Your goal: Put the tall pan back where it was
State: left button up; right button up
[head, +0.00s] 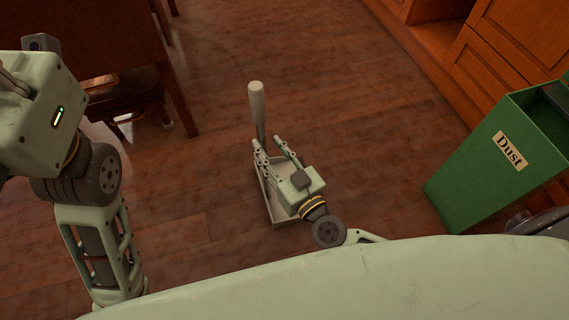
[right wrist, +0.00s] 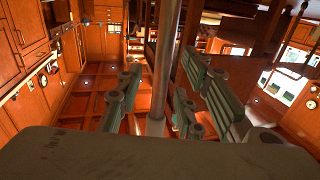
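The tall pan is a grey dustpan with a long upright handle (head: 258,112). Its shallow tray (head: 279,216) rests on the wooden floor, partly hidden under my right gripper. My right gripper (head: 271,147) is low over the tray, with its fingers spread. In the right wrist view the handle (right wrist: 166,60) rises between the two fingers (right wrist: 157,98), with visible gaps beside it. My left arm is at the left edge of the head view; its fingertips are cut off or hidden there.
A green bin labelled "Dust" (head: 497,155) stands on the floor at the right. Wooden cabinets (head: 515,45) line the upper right. A dark wooden table (head: 85,40) and a chair (head: 125,100) are at the upper left. The floor around the pan is clear.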

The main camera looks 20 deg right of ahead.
jog(key=p+v, duration=0.2)
jog(key=v, duration=0.6)
jog(key=shift+s, duration=0.25)
